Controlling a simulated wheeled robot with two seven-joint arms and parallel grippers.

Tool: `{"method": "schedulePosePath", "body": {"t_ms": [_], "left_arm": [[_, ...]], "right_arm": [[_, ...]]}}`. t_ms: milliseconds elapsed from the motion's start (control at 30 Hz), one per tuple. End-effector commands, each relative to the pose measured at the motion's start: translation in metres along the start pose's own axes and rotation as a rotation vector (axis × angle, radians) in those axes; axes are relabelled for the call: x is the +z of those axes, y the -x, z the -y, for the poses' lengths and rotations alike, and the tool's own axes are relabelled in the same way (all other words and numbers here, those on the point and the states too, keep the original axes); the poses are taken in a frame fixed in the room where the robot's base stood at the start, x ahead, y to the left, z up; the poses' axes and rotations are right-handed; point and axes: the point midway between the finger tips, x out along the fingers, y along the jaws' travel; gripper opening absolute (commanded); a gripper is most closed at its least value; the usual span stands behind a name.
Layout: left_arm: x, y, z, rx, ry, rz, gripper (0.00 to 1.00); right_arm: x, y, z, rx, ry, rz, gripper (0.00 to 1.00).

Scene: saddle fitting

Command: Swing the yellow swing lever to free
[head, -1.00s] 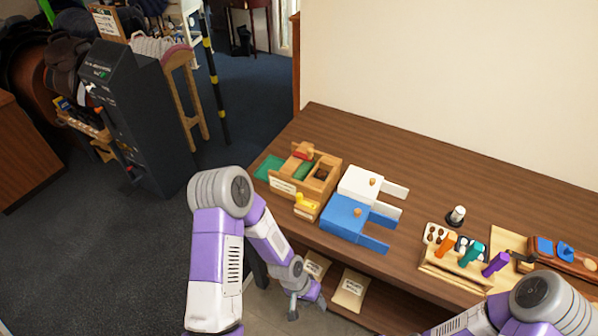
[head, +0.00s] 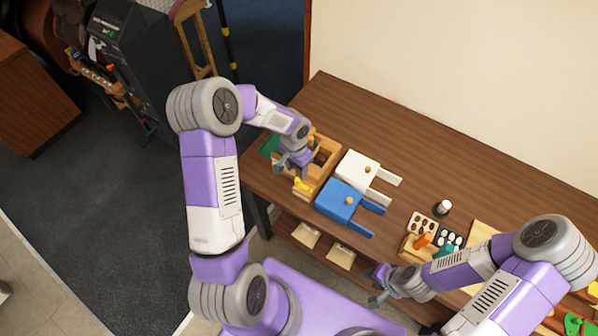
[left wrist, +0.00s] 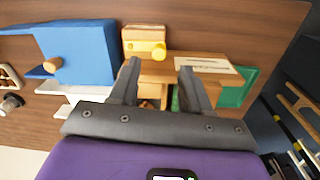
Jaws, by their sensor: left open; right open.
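The yellow swing lever (head: 303,186) sits on a small wooden block at the front of the wooden fixture (head: 326,148) on the table. In the left wrist view, its round yellow end (left wrist: 158,50) shows just beyond my fingertips, apart from them. My left gripper (head: 288,168) is over the fixture's front left part, next to the lever. In the left wrist view, its two fingers (left wrist: 161,75) are spread with nothing between them. My arm hides part of the fixture. My right gripper (head: 376,292) is open and empty in front of the table's front edge.
A blue box (head: 338,200) and a white box (head: 357,170), each with a round wooden knob, stand right of the fixture. A green piece (left wrist: 238,88) lies beside it. A small bottle (head: 442,208) and a tray (head: 422,226) stand further right. The table's back is clear.

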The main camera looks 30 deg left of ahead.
Motion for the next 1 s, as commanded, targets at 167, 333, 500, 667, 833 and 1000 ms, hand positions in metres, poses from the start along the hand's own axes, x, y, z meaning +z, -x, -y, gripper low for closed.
{"method": "schedulePosePath", "body": {"t_ms": [167, 333, 500, 667, 833, 1000], "left_arm": [[0.001, -0.032, -0.001, 0.004, 0.0, 0.004, 0.47], [0.0, -0.052, -0.001, 0.002, -0.001, 0.002, 0.47], [0.0, -0.059, -0.001, 0.002, 0.001, -0.001, 0.47], [0.0, -0.059, -0.001, 0.002, 0.001, -0.001, 0.47], [0.0, -0.059, -0.001, 0.002, 0.001, -0.001, 0.29], [0.0, -0.059, -0.001, 0.002, 0.001, -0.001, 0.03]], "right_arm": [[0.0, 0.001, 0.0, 0.0, 0.0, 0.0, 0.43], [0.0, 0.001, 0.001, 0.0, 0.0, 0.0, 0.43], [0.0, 0.002, 0.001, 0.0, 0.0, -0.001, 0.43], [0.0, 0.002, 0.001, 0.0, 0.0, -0.001, 0.43], [0.0, 0.002, 0.001, 0.0, 0.0, -0.001, 0.43], [0.0, 0.002, 0.001, 0.0, 0.0, -0.001, 0.43]]}}
